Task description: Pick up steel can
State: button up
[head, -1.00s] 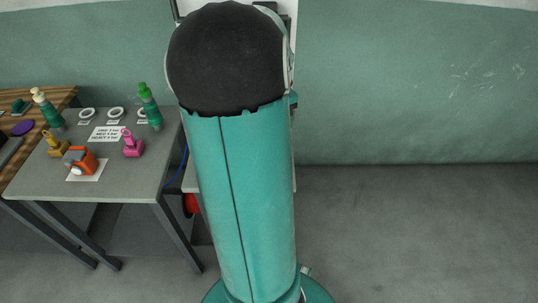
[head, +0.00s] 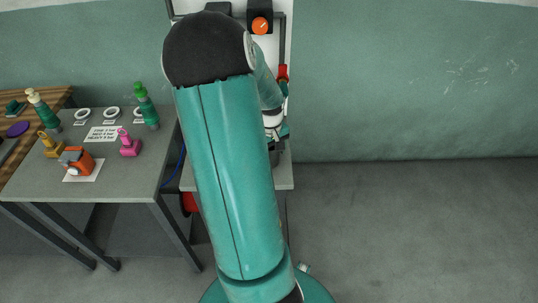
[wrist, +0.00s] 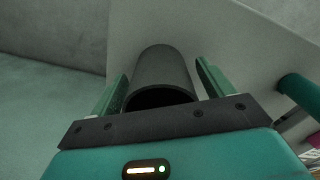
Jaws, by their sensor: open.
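A dark grey cylinder (wrist: 162,70), which looks like the steel can, stands between the two green fingers of my gripper (wrist: 160,82) in the wrist view. Its round rim and dark hollow end face the camera. My gripper is open, with one finger on either side of the can. I cannot tell whether either finger touches it. The near part of the can is hidden behind the gripper's dark crossbar. In the head view, my arm covers most of the can's surroundings, and I cannot make out the can clearly.
A grey table (head: 130,185) at the left holds bottles, rings, a pink item (head: 129,146) and an orange device (head: 76,160). A white panel with an orange knob (head: 260,26) stands behind my arm, above a pale bench (head: 285,178). The floor at right is clear.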

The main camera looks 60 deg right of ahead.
jog(key=shift+c, duration=0.4)
jog(key=c, duration=1)
jog(key=shift+r, duration=0.1)
jog(key=shift+r, duration=0.4)
notch_tip(320, 180, up, 2)
jog(key=shift+r, duration=0.2)
jog(key=a+r, duration=0.3)
jog(key=a, duration=0.1)
jog(key=a+r, duration=0.3)
jog(key=a, duration=0.2)
jog(key=w+a+r, duration=0.1)
jog(key=a+r, duration=0.2)
jog(key=a, duration=0.2)
jog(key=shift+r, duration=0.35)
jog(key=shift+s, duration=0.2)
